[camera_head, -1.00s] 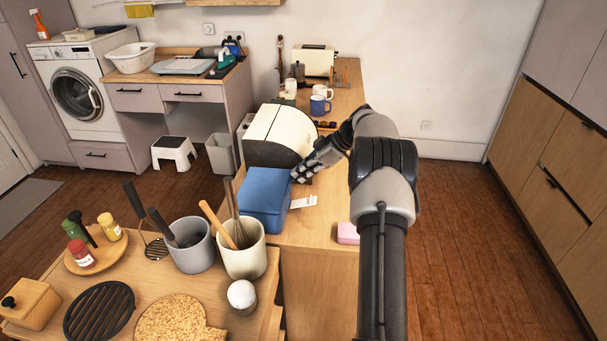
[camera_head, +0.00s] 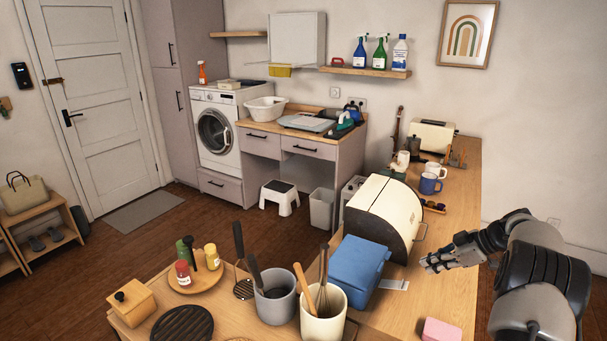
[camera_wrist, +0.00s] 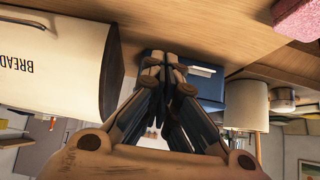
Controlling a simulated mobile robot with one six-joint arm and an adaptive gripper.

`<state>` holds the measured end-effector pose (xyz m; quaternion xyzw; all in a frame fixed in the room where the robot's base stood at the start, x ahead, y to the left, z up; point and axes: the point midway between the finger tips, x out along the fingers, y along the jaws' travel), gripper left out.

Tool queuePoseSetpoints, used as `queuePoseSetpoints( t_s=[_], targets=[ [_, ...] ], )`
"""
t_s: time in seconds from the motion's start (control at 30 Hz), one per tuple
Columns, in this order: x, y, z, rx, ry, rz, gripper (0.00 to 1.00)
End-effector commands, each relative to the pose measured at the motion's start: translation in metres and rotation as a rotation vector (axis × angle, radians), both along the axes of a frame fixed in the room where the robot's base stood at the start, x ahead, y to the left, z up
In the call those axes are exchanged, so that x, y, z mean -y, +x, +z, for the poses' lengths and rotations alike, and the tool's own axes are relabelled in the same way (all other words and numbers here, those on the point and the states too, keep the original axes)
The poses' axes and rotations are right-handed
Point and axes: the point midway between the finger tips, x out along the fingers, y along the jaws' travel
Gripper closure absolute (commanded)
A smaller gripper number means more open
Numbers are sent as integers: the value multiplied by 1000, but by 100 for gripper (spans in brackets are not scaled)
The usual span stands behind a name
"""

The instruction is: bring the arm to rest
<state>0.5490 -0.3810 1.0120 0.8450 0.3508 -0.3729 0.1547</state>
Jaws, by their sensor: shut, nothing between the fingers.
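My gripper (camera_head: 428,264) is shut and empty, above the counter (camera_head: 455,215) beside the blue box (camera_head: 357,270). In the wrist view my gripper (camera_wrist: 163,62) also shows with its fingers together in front of the blue box (camera_wrist: 207,88). My arm reaches in from the lower right in the head view. A cream bread bin (camera_head: 385,212) stands just behind the blue box, left of my gripper.
A pink block (camera_head: 441,331) lies on the counter below my arm. A utensil crock (camera_head: 323,318) and a grey pot (camera_head: 274,298) stand at the front. Mugs (camera_head: 429,183) and a toaster (camera_head: 433,135) stand farther back. A white tag (camera_head: 394,284) lies beside the blue box.

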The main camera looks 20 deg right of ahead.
Motion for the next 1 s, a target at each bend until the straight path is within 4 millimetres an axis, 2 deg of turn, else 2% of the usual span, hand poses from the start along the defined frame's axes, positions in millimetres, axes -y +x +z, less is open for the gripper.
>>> queuePoseSetpoints(
  t_s=[0.07, 0.17, 0.27, 0.33, 0.47, 0.57, 0.7, 0.87, 1.0],
  targets=[
    [-5, 2, 6, -8, -2, -2, 100],
    [-24, 6, 26, -45, -4, -14, 100],
    [-61, 9, 61, -116, -12, -47, 100],
    [-93, 6, 87, -175, -22, -82, 100],
    [-155, -11, 130, -274, -49, -158, 100],
    [-200, -33, 158, -330, -75, -223, 100],
    [-258, -74, 186, -383, -114, -322, 100],
    [-313, -134, 204, -407, -151, -441, 100],
    [-347, -192, 205, -400, -169, -547, 100]
  ],
)
